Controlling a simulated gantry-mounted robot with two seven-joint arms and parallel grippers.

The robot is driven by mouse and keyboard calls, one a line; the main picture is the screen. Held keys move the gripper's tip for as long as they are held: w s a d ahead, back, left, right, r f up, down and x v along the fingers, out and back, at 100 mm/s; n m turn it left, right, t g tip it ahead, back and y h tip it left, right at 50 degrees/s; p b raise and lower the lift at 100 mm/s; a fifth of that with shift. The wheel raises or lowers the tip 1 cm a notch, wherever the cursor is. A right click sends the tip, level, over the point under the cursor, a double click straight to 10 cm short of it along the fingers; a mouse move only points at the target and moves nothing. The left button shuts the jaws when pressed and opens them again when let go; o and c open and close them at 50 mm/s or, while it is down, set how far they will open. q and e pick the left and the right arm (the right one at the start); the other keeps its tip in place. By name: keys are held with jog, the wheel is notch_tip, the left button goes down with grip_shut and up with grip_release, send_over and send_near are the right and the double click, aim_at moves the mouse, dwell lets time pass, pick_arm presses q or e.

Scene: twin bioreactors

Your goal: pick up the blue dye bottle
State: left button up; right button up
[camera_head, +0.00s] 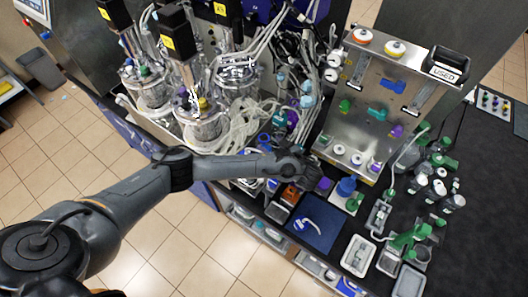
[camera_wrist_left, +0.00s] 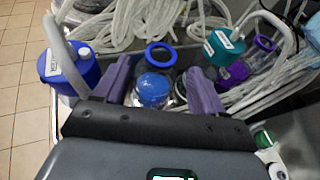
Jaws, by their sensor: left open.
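In the left wrist view, a clear bottle with a round blue cap (camera_wrist_left: 153,91) stands between the two purple fingers of my left gripper (camera_wrist_left: 158,76). The fingers are spread apart, with the cap between them and gaps on both sides. A larger blue container with a white label and a tube (camera_wrist_left: 70,66) is just left of the fingers. The labels are too small to tell which one holds the dye. In the head view, my left gripper (camera_head: 310,177) is low over the bench front, and its wrist hides what is under it. My right gripper is not in view.
A teal-capped bottle (camera_wrist_left: 224,46) and a purple bottle (camera_wrist_left: 233,72) stand close to the right finger. Coiled clear tubing lies behind. The head view shows a steel panel (camera_head: 375,100), a blue mat (camera_head: 318,222), and several green-capped bottles at right.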

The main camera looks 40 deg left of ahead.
aim_at(266, 145)
pick_arm(q)
jog(key=x, duration=0.3)
jog(key=shift+a+p, duration=0.15)
jog(key=shift+p, duration=0.2)
jog(key=shift+w+a+f, duration=0.15)
jog(key=shift+a+f, duration=0.15)
jog(key=shift+a, duration=0.1)
jog(key=shift+c, duration=0.3)
grip_shut()
